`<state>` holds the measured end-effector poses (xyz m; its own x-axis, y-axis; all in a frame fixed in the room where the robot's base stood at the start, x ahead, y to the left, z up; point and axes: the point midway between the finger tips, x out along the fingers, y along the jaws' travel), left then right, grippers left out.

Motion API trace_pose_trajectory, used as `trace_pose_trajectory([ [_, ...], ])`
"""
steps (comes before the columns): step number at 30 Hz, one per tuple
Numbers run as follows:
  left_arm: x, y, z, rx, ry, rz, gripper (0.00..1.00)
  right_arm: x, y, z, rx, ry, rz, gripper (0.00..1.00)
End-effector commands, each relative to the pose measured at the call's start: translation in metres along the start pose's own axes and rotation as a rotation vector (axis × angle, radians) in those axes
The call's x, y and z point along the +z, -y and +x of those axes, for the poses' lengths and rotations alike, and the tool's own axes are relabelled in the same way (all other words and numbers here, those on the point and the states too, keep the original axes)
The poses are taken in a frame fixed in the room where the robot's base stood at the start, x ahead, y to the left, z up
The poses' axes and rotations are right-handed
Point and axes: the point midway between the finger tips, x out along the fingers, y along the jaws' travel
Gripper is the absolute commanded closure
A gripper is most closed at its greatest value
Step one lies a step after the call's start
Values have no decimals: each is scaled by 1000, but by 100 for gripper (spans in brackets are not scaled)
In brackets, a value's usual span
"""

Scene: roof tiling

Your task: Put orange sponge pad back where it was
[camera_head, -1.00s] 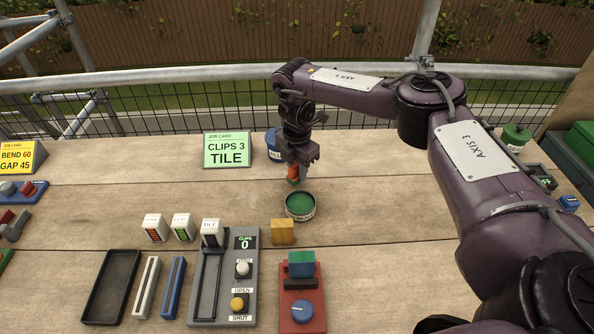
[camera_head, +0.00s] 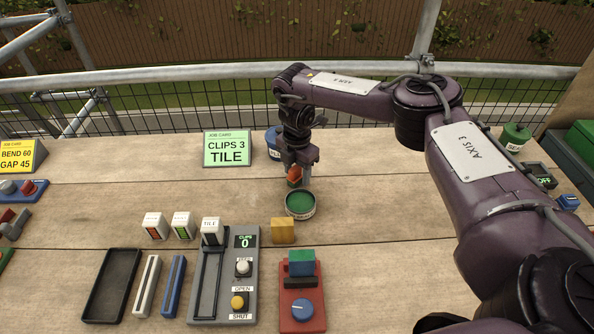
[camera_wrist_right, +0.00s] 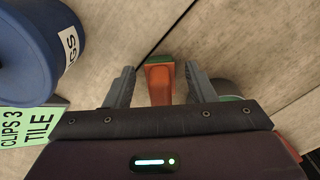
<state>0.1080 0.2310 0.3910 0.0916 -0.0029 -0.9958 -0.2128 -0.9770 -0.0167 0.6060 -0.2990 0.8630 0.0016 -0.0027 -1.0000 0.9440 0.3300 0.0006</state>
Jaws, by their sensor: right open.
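The orange sponge pad (camera_head: 294,176) stands on the wooden bench just behind a round green-filled tin (camera_head: 300,204). A bit of green shows at its edge. My right gripper (camera_head: 299,176) is at it, pointing down. In the right wrist view the pad (camera_wrist_right: 159,82) lies between the two spread fingers of my right gripper (camera_wrist_right: 157,78), with a gap on each side. The fingers do not grip it. Part of the pad is hidden by the gripper in the head view. My left gripper is not in view.
A blue tub (camera_head: 274,146) stands close behind left of the gripper, beside the green job card (camera_head: 227,149). A yellow block (camera_head: 283,231) and a red device (camera_head: 302,309) stand in front of the tin.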

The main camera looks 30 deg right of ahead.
Motion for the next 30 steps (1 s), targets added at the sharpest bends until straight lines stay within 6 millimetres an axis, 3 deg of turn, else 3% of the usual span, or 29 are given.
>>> trace_pose_trajectory([
  [5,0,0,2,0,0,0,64,1,-1,-22,3,1,1,50],
  [11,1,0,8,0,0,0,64,0,-1,-66,5,1,0,50],
  [13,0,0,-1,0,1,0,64,1,-1,-85,4,3,-1,50],
  [18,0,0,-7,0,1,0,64,0,-1,-111,2,3,-1,50],
  [30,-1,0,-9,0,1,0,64,0,0,-122,0,0,1,50],
])
